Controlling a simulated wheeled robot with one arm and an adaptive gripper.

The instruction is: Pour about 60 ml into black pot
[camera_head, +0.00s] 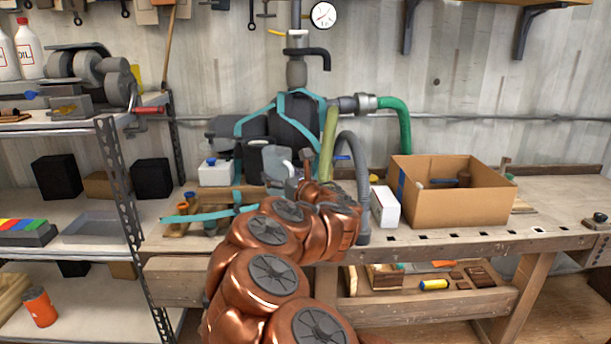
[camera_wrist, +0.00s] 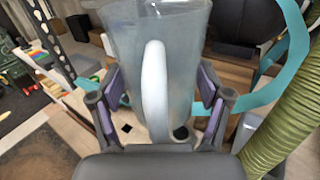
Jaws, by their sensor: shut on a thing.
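My gripper (camera_wrist: 160,104) has its two purple-padded fingers on either side of a grey, translucent jug (camera_wrist: 120,50) and is shut on it. The jug's pale handle (camera_wrist: 154,85) faces the wrist camera between the fingers. In the head view the jug (camera_head: 270,161) is over the back of the workbench, partly hidden by my arm, and looks roughly upright. I cannot tell whether its base touches the bench or how much liquid it holds.
A dark pump with teal straps (camera_head: 292,122) stands behind the jug. A green ribbed hose (camera_wrist: 285,130) hangs close on the right. A cardboard box (camera_head: 455,207) and white carton (camera_head: 385,206) stand to the right. A metal shelf (camera_head: 60,228) is at left.

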